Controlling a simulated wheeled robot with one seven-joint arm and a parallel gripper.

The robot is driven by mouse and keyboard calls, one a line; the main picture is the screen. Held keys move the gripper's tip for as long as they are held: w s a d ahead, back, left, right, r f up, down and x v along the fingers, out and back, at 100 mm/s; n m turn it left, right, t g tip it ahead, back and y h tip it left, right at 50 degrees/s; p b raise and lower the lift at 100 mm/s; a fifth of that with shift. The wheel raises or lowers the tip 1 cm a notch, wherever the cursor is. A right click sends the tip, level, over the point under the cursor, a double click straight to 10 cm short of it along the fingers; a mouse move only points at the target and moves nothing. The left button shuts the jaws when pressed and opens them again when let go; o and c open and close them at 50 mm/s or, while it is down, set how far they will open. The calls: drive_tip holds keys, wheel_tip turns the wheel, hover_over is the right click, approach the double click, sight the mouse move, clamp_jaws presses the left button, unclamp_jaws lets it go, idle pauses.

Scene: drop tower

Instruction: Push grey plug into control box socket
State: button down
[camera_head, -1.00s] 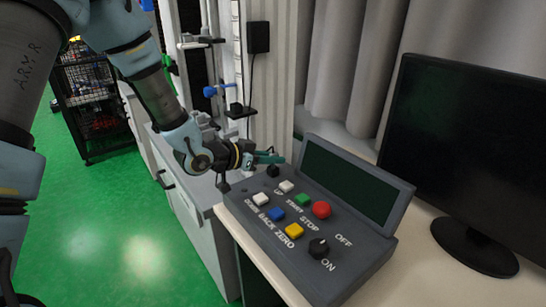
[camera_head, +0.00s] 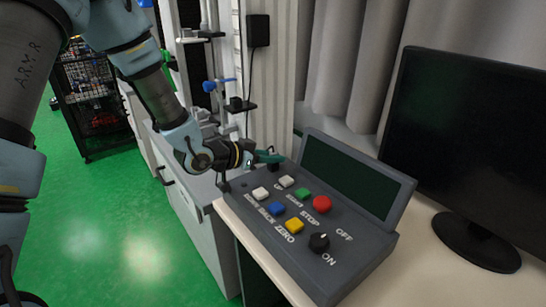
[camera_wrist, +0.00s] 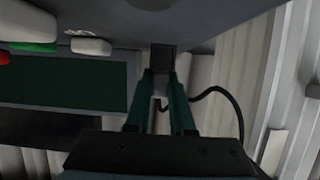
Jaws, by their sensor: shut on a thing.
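The grey control box (camera_head: 345,265) lies on the desk with its tilted dark screen at the back. My gripper (camera_head: 270,157) is over the box's far left corner, beside the screen. In the wrist view its two green fingers (camera_wrist: 162,95) are shut on the dark grey plug (camera_wrist: 163,60), which sits at the fingertips against the box's edge in the picture. I cannot tell whether the plug touches the box. A dark round feature (camera_wrist: 150,3) on the box shows at the top edge of the wrist view; I cannot tell if it is the socket.
Coloured buttons and a black ON/OFF knob (camera_head: 319,243) cover the box top. A black monitor (camera_head: 470,150) stands to the right. A black cable (camera_wrist: 232,100) curves beside the fingers. Grey cabinets (camera_head: 190,190) stand behind on the left.

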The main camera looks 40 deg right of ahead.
drive_tip(key=c, duration=0.7)
unclamp_jaws()
drive_tip(key=b+v, duration=0.1)
drive_tip(key=v, duration=1)
drive_tip(key=shift+d, duration=0.1)
